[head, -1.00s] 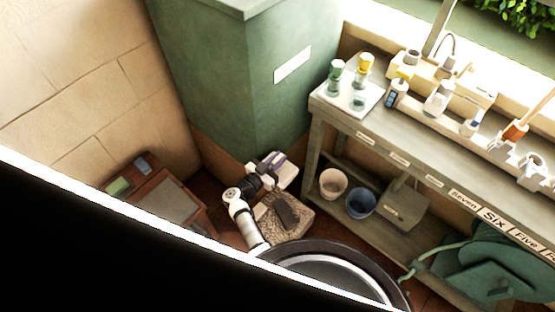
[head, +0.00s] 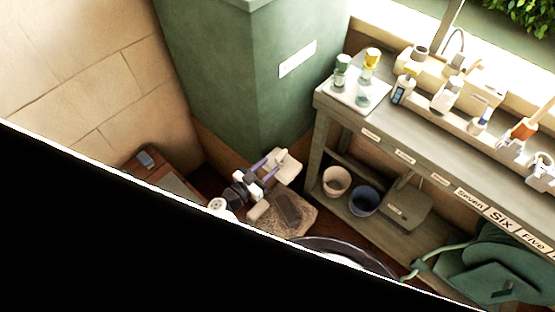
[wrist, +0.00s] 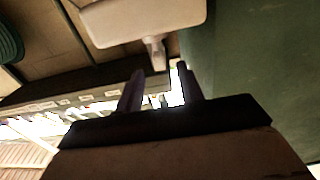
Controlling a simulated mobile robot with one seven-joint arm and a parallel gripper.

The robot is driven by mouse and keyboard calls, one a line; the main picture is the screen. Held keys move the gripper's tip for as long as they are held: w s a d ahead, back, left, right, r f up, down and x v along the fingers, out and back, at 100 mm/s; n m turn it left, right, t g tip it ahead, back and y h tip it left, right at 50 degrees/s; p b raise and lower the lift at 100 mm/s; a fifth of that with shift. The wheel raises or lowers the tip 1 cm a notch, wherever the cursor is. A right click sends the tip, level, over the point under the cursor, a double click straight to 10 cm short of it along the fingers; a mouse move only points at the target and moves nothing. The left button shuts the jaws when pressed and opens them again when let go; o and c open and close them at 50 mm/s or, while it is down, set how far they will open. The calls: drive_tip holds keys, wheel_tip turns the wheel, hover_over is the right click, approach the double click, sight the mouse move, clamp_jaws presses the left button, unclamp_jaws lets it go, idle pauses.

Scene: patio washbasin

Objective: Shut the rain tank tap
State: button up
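The rain tank seems to be the tall green box (head: 225,75) with a blank white label; its green side also fills the right of the wrist view (wrist: 260,60). My gripper (head: 276,165) is low by the tank's foot, its two fingers apart. In the wrist view my gripper (wrist: 160,78) is open and empty. A pale rounded block (wrist: 140,20) with a short stub lies just beyond the fingertips, the stub lined up with the gap. A pale piece by the fingers in the head view (head: 289,166) may be the same part. I cannot tell for certain that it is the tap, or its setting.
A stone slab (head: 270,222) with a dark object lies below my gripper. A cream pot (head: 336,181) and a blue pot (head: 363,200) stand on the bench's lower shelf. The bench (head: 420,150) holds bottles on top. A brown box (head: 165,180) is left. Black covers the lower left.

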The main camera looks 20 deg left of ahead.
drive_tip(key=b+v, duration=0.1)
drive_tip(key=v, duration=0.5)
drive_tip(key=shift+s, duration=0.4)
drive_tip(key=shift+a, duration=0.15)
